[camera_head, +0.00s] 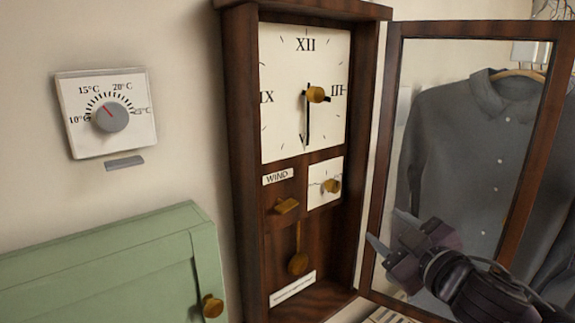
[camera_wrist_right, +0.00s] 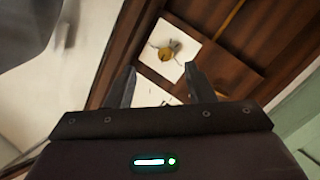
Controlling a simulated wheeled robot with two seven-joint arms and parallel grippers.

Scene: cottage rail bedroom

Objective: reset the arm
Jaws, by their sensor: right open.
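My right gripper (camera_head: 386,232) is open and empty, in front of the lower part of the glazed clock door at the right of the head view. In the right wrist view its two fingers (camera_wrist_right: 160,88) stand apart with nothing between them. Beyond them is a small white dial with a brass knob (camera_wrist_right: 168,50). In the head view the wooden wall clock (camera_head: 240,150) has its glass door (camera_head: 384,120) swung open to the right. My left gripper is not in view.
Inside the clock are a white face with a brass hub (camera_head: 316,94), a small dial (camera_head: 331,186), a brass piece under the WIND label (camera_head: 286,206) and a pendulum (camera_head: 298,263). A thermostat (camera_head: 108,117) and green cabinet (camera_head: 110,265) are at left. A grey shirt (camera_head: 465,150) hangs behind the door.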

